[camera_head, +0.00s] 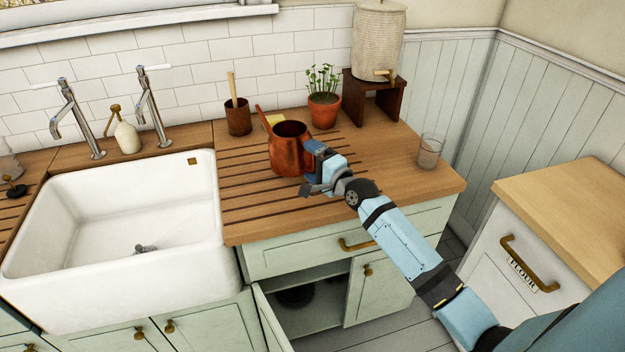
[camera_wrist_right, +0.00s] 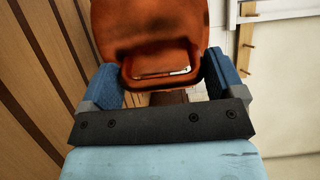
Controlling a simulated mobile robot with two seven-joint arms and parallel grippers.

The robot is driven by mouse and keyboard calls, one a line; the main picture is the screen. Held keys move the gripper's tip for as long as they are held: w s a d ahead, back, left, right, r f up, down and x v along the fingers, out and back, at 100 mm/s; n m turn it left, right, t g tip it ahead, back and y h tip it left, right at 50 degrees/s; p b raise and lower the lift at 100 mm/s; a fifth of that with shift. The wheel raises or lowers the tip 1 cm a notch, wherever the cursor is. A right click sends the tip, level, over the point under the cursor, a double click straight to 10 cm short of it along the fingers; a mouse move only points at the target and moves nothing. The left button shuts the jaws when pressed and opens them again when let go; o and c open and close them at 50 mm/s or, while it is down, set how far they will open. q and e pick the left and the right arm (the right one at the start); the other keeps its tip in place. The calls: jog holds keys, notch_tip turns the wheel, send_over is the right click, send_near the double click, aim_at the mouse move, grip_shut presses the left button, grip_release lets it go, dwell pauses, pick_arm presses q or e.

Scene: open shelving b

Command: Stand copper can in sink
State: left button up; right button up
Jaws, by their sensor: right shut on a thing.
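The copper can (camera_head: 287,150) stands upright on the grooved wooden draining counter, to the right of the sink. Its spout points up and left. My right gripper (camera_head: 313,168) is at the can's right side, shut on it. In the right wrist view the can (camera_wrist_right: 155,30) fills the space ahead, between the two blue fingers (camera_wrist_right: 163,90). The white sink (camera_head: 120,215) is at the left and looks empty, with a drain at its bottom. My left gripper is not in view.
Two chrome taps (camera_head: 152,108) and a soap bottle (camera_head: 126,137) stand behind the sink. A wooden pot (camera_head: 238,117), a potted plant (camera_head: 323,108) and a dispenser on a stand (camera_head: 378,45) are behind the can. A glass (camera_head: 430,152) stands right. A cupboard below is open.

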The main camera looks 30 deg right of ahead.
jog(key=shift+f+b, duration=0.3)
jog(key=shift+f, duration=2.3)
jog(key=shift+f, duration=0.2)
jog(key=o, duration=1)
jog(key=shift+r, duration=0.1)
